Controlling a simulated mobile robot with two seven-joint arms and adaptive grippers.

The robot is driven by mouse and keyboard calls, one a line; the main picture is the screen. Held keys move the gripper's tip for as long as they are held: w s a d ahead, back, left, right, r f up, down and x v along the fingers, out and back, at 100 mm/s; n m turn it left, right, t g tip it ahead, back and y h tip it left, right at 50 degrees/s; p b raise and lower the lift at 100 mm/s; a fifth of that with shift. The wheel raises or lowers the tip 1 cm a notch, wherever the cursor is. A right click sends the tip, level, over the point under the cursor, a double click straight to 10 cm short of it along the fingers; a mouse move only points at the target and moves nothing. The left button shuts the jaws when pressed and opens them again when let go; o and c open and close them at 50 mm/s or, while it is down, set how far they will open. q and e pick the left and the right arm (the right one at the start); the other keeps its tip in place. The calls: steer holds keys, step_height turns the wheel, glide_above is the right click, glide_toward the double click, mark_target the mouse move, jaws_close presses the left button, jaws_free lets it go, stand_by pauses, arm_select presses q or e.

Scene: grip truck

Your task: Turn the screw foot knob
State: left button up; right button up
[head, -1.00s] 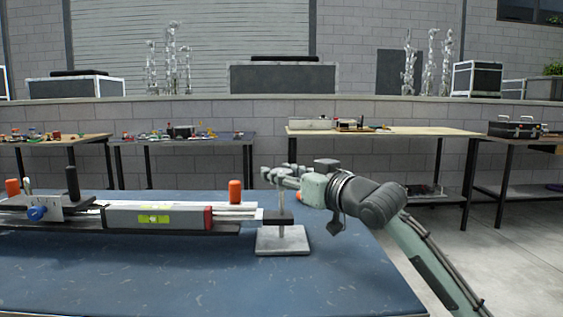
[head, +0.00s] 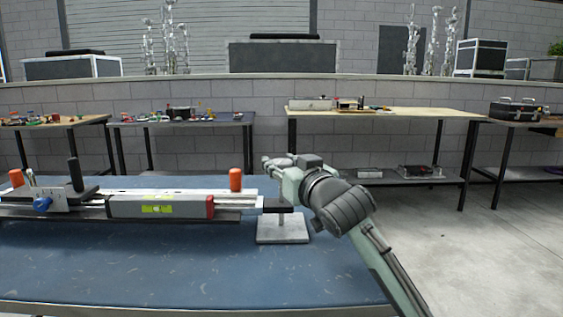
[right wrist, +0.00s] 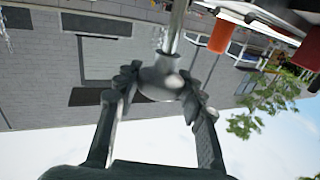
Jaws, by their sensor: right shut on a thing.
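The screw foot stands at the right end of the long rail assembly (head: 160,207) in the head view. Its square metal base plate (head: 283,229) rests on the blue table, with a thin upright rod (head: 281,219) above it passing the dark end block (head: 277,205). My right gripper (head: 279,163) is at the top of the rod. In the right wrist view my right gripper (right wrist: 160,86) is shut on the rounded metal knob (right wrist: 157,77), one finger on each side, and the rod (right wrist: 177,25) runs up from it. My left gripper is not in view.
The blue table (head: 170,270) is clear in front of the rail. Workbenches stand behind.

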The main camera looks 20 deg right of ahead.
steer(key=shift+f, duration=0.1)
steer(key=o, duration=1.2)
steer(key=shift+c, duration=0.2)
steer(key=shift+s, duration=0.1)
steer(key=s, duration=1.1)
steer(key=shift+s+d, duration=0.4)
steer(key=shift+d, duration=0.05)
